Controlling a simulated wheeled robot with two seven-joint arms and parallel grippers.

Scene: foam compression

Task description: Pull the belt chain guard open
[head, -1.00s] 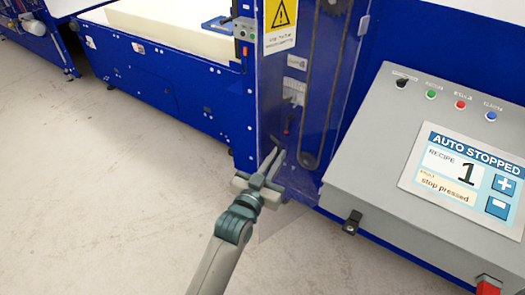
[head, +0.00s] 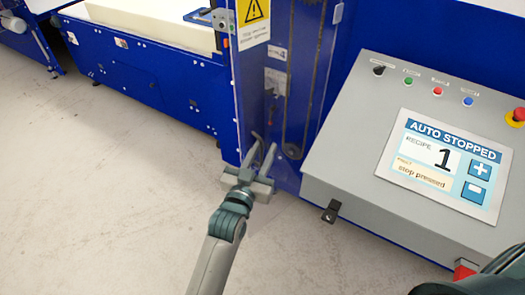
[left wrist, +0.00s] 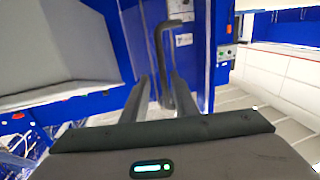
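The belt chain guard (head: 253,75) is a clear upright panel with a yellow warning sticker, in front of the blue machine's chain in the head view. It looks closed, though a small gap cannot be ruled out. My left gripper (head: 264,141) is at its lower part, with its fingers spread. In the left wrist view a dark bent handle (left wrist: 160,48) runs down between the two fingertips of my left gripper (left wrist: 163,82). The fingers look apart from it; contact cannot be told.
A grey control box (head: 345,150) with a screen reading "AUTO STOPPED" stands to the right, near the guard. A red stop button (head: 517,116) is at its right. A blue conveyor frame (head: 130,75) carries a pale foam block (head: 150,22) at the left. The floor in front is clear.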

